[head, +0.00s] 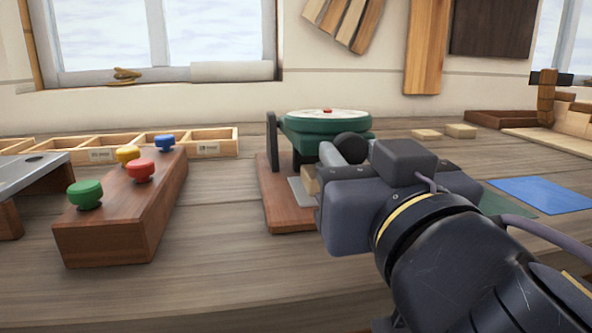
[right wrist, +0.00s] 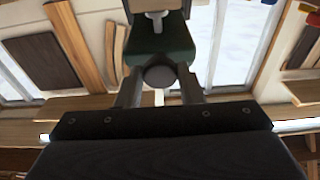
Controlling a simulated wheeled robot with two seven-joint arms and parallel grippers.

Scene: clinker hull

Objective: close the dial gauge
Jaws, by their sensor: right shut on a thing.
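The dial gauge (head: 300,125) stands on a red-brown wooden base (head: 290,220) in the middle of the head view. It has a green round body with a pale face and a red centre. My right gripper (head: 345,155) reaches it from the right and is shut on a dark round knob (head: 351,146) at the gauge's front. In the right wrist view the knob (right wrist: 160,75) sits between the two fingers, against a green block (right wrist: 160,42). The gripper hides the base's right part and much of the gauge's lower front. My left gripper is not in view.
A wooden block (head: 110,235) with several coloured knobs stands at left. Behind it is a divided wooden tray (head: 222,136). A blue sheet (head: 545,194) and small wood pieces (head: 461,131) lie at right. Bare bench (head: 215,215) lies between the block and the gauge.

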